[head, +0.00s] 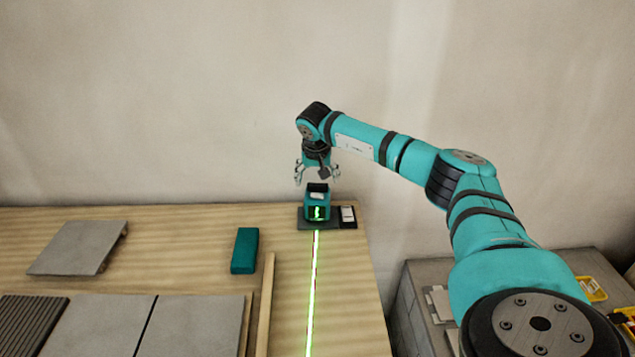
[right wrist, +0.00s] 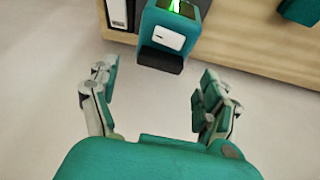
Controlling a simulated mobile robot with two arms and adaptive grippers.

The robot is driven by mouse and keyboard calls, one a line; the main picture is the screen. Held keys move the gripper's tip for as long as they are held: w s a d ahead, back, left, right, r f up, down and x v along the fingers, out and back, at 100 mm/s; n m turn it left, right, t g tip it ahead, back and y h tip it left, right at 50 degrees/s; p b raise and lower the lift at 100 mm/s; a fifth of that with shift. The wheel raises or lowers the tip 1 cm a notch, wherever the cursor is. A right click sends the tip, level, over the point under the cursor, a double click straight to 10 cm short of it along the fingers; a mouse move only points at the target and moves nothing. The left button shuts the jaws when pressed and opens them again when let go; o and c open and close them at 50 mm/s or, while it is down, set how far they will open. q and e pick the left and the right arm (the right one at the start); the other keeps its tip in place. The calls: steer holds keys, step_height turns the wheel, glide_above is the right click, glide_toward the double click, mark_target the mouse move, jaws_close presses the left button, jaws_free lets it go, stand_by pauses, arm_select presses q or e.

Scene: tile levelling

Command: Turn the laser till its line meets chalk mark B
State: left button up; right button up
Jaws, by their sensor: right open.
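The laser (head: 317,203) is a small teal and black box standing upright on a dark base plate (head: 310,226) near the table's back right corner. Its green line (head: 312,290) runs forward along the table toward the picture's bottom edge. My right gripper (head: 317,176) is open and empty just above the laser. In the right wrist view, the laser (right wrist: 172,38) shows beyond my open fingers (right wrist: 158,82), touching neither, its black top part nearest. I cannot make out chalk mark B in either view. My left gripper is not in view.
A teal block (head: 244,251) and a wooden strip (head: 265,305) lie left of the line. A grey tile (head: 80,248) rests tilted at the left. Large grey tiles (head: 195,325) lie in front. A grey cabinet (head: 415,310) stands right of the table. The wall is close behind.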

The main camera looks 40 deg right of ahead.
steer(key=v, duration=0.8)
steer(key=shift+r, duration=0.3)
steer(key=shift+s, duration=0.1)
